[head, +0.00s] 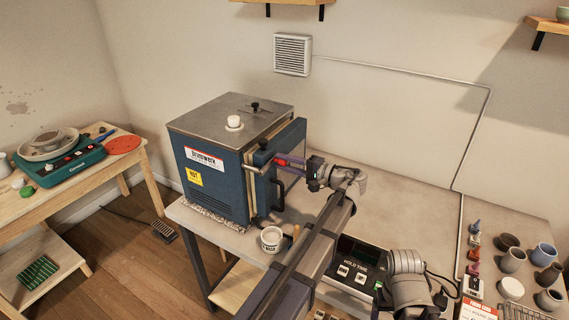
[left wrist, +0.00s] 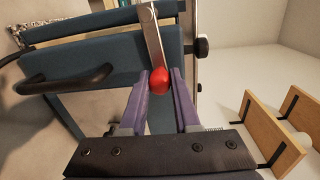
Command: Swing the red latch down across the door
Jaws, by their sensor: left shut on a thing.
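The blue kiln (head: 208,180) stands on the grey table, its door (head: 292,140) on the right side in the head view. The latch is a flat metal bar (left wrist: 152,42) with a red ball knob (left wrist: 159,80), seen clearly in the left wrist view. The red part also shows small at the door in the head view (head: 282,161). My left gripper (head: 290,164) is at the door face, its purple fingers (left wrist: 161,76) shut on the red knob, one on each side.
A black door handle (left wrist: 70,82) sticks out beside the latch. A white wash pot (head: 271,240) stands below the door near the table edge. A hold-time control box (head: 357,272) and several cups (head: 512,260) are at the right. A side table (head: 100,165) stands left.

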